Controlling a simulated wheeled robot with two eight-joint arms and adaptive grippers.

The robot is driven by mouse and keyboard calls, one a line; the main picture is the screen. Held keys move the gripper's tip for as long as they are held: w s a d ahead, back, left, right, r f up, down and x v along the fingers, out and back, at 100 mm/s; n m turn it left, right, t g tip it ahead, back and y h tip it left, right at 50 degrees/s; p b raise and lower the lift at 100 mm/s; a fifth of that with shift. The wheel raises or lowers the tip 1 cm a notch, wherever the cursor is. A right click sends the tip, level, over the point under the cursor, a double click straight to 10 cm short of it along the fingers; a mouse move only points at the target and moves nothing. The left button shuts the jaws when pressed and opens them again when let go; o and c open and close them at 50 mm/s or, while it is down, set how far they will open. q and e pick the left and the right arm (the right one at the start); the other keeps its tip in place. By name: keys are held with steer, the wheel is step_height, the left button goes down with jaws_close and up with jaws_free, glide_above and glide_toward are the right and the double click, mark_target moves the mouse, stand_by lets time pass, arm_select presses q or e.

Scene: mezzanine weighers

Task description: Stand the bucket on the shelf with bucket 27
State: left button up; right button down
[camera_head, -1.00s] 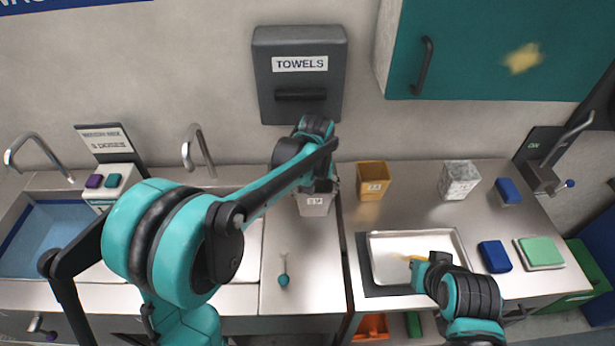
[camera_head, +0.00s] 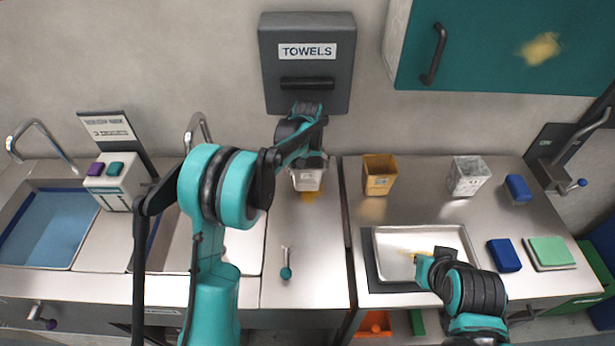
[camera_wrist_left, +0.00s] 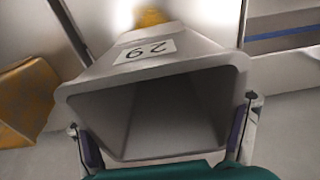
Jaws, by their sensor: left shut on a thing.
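A pale grey bucket (camera_head: 307,180) with a number label hangs in my left gripper (camera_head: 310,163) over the counter's back part. In the left wrist view the bucket (camera_wrist_left: 158,62) shows its open, empty mouth and a label that looks like 29, upside down. The left fingers (camera_wrist_left: 165,150) are shut on its rim at both sides. A yellow bucket (camera_head: 379,176) and a marbled grey-white bucket (camera_head: 467,177) stand upright on the right counter; I cannot read their labels surely. My right gripper (camera_head: 424,266) is over the metal tray; its fingers are unclear.
A yellow patch (camera_head: 308,196) lies on the counter under the held bucket. The metal tray (camera_head: 463,237), blue blocks (camera_head: 504,255) and a green sponge (camera_head: 551,251) are at right. A towel box (camera_head: 306,62) hangs behind. An orange bin (camera_head: 375,324) shows below the counter.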

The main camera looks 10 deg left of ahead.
arm_select(q)
steer(key=shift+f+b, duration=0.3)
steer(key=shift+f, duration=1.2)
steer(key=o, duration=1.8)
steer(key=shift+f, duration=0.1)
